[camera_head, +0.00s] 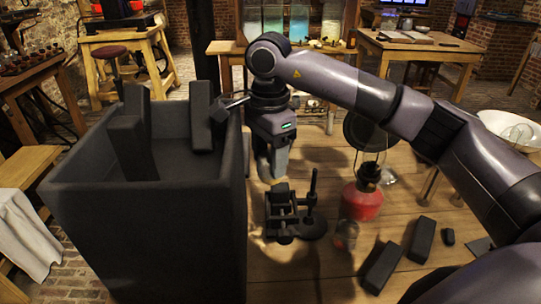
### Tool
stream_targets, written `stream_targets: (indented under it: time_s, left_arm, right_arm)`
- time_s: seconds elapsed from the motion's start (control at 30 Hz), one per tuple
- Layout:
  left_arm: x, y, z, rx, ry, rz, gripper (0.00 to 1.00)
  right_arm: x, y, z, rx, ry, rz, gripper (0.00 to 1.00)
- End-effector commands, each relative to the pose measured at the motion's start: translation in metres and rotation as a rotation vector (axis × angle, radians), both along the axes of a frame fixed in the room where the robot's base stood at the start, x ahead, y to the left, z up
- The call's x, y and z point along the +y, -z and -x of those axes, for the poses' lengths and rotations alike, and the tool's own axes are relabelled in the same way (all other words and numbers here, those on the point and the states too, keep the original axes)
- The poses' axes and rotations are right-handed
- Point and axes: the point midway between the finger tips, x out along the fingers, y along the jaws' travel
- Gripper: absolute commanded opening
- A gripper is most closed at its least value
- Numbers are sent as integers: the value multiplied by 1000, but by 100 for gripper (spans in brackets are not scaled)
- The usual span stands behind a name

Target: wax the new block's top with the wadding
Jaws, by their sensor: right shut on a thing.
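My right gripper (272,175) comes in from the right and points down over the wooden table, just right of the big dark bin. It is shut on a small grey thing (281,160), mostly hidden by the fingers; I cannot tell whether it is the wadding. A dark fixture (283,212) with an upright post stands on the table in front of the gripper, apart from it. Two dark blocks, one at the front (382,267) and one behind it (421,240), lie at the right. Which block is the new one is unclear. My left gripper is not in view.
The big dark bin (150,235) fills the left front, with several dark blocks (128,145) sticking up from it. A red lantern (362,200) stands right of the fixture, with a small glass jar (346,235) before it. The table's front middle (300,270) is clear.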

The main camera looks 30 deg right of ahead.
Motion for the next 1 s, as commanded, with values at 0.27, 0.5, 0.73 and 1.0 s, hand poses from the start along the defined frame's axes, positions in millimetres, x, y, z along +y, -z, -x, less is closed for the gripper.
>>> stream_targets:
  time_s: [0.27, 0.5, 0.73, 1.0]
  left_arm:
    - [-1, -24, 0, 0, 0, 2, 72]
    - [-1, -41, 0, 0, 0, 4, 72]
    - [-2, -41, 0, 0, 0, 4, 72]
    - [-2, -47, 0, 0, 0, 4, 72]
  right_arm:
    - [-1, -33, 0, -1, 1, 0, 30]
    - [-1, -56, 0, -1, 2, 0, 30]
    - [-1, -57, 0, -1, 2, 0, 30]
    - [-1, -65, 0, -2, 2, 0, 30]
